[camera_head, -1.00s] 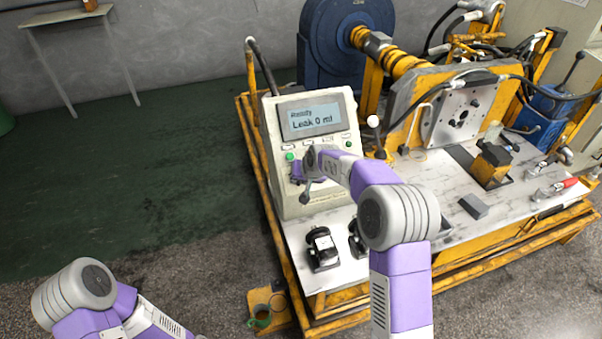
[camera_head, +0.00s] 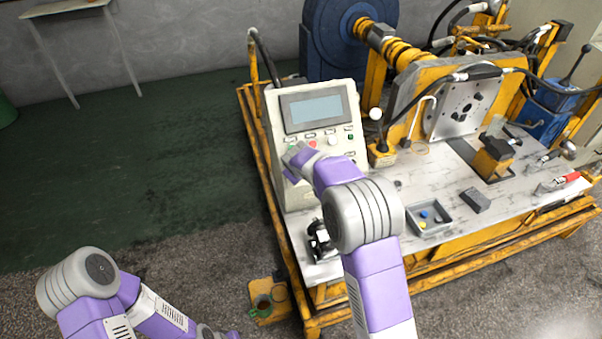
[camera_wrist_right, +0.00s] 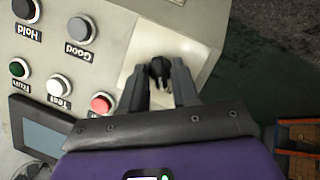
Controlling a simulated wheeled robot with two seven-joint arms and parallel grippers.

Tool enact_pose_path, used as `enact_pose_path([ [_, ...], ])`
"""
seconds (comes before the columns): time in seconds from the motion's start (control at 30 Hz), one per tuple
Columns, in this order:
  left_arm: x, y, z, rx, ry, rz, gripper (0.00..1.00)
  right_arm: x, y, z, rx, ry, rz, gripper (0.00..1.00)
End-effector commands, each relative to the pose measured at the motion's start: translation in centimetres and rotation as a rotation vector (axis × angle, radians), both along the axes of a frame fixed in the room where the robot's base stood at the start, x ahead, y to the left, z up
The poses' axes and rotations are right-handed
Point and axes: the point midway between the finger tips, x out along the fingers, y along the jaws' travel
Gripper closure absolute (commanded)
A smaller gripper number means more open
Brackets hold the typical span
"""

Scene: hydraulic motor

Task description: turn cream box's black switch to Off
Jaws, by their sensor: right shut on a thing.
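The cream box (camera_head: 355,128) stands at the left end of the bench, its grey screen (camera_head: 316,110) blank. In the right wrist view its panel (camera_wrist_right: 100,60) shows labelled buttons and a pale recessed plate. The black switch (camera_wrist_right: 159,67) sits on that plate, between the fingertips of my right gripper (camera_wrist_right: 159,84). My right gripper is shut on the switch, and the fingers partly cover it, so its pointer and any Off mark cannot be read. In the head view my right arm hides the switch. My left arm is low at the left, its gripper out of frame.
A grey tray (camera_head: 447,222) with small coloured parts and a dark block (camera_head: 476,200) lie on the bench. A small black device (camera_head: 320,240) is by the box's front. A white-knobbed lever (camera_head: 376,114) rises right of the box.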

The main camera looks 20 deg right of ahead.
Motion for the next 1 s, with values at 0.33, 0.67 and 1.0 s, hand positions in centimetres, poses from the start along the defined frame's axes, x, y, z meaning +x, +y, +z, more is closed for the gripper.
enact_pose_path([
  [0.33,0.0,0.0,-1.5,0.000,0.000,0.000,0.57,0.0,0.1,-0.2,-0.145,-0.006,0.114,1.00],
  [0.67,0.0,0.0,-1.8,0.000,0.000,0.000,0.57,-0.1,0.1,-0.1,-0.187,-0.006,0.146,1.00],
  [1.0,0.0,0.0,-1.8,0.000,0.000,0.000,0.57,-0.1,0.1,-0.1,-0.188,-0.006,0.147,1.00],
])
